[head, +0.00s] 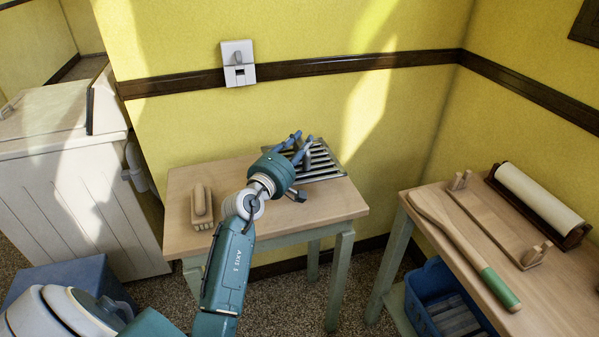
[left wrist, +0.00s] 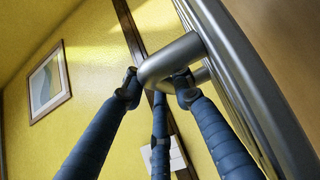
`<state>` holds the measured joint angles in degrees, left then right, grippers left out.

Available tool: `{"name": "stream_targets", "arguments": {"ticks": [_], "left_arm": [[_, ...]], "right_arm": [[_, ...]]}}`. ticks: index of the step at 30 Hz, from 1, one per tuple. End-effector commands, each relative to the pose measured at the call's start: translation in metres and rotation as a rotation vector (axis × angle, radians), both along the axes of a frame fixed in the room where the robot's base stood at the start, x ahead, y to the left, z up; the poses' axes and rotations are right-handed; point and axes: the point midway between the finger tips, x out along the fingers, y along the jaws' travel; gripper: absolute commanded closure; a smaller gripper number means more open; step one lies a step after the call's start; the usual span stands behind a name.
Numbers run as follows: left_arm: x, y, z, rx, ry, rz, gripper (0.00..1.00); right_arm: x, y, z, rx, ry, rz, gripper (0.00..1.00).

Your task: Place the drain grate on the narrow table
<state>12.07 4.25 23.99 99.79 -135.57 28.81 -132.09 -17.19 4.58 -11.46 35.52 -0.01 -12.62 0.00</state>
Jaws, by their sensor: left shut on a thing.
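The drain grate (head: 322,168) is a grey metal grid of parallel bars over the back right part of the narrow table (head: 275,222), which has a light wood top and pale green legs. My left gripper (head: 297,147) is at the grate's upper left side, its blue fingers shut on it. In the left wrist view, the fingers (left wrist: 160,80) close around a thick, bent metal part of the grate (left wrist: 235,70). Whether the grate touches the tabletop or hangs just above it, I cannot tell. My right gripper is not in view.
A wooden brush (head: 201,207) lies on the table's left side. The table's front middle is clear. A yellow wall with a white switch (head: 238,62) stands behind. At right, another table holds a wooden paddle (head: 465,250) and a roller (head: 538,200); a blue basket (head: 440,300) sits below.

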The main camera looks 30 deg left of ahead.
Motion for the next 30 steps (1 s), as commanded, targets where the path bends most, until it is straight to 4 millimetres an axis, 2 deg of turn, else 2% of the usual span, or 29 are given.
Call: {"name": "stream_targets", "arguments": {"ticks": [1, 3, 6, 11, 18, 30], "left_arm": [[0.0, 0.001, -0.015, 0.0, 0.0, 0.002, 1.0], [0.0, 0.001, -0.028, 0.0, -0.002, 0.001, 1.0], [0.0, 0.001, -0.04, 0.0, -0.004, 0.002, 1.0], [0.0, 0.001, -0.05, 0.001, -0.006, 0.001, 1.0], [0.0, 0.001, -0.086, 0.001, -0.004, 0.001, 1.0], [0.0, 0.001, -0.09, 0.002, -0.005, 0.002, 1.0]], "right_arm": [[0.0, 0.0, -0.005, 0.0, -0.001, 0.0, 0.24], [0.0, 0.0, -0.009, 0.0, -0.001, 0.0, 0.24], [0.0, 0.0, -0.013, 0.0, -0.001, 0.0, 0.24], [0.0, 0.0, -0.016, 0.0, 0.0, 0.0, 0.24], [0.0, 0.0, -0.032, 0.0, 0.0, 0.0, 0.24], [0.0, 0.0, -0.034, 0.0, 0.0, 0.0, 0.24]]}}
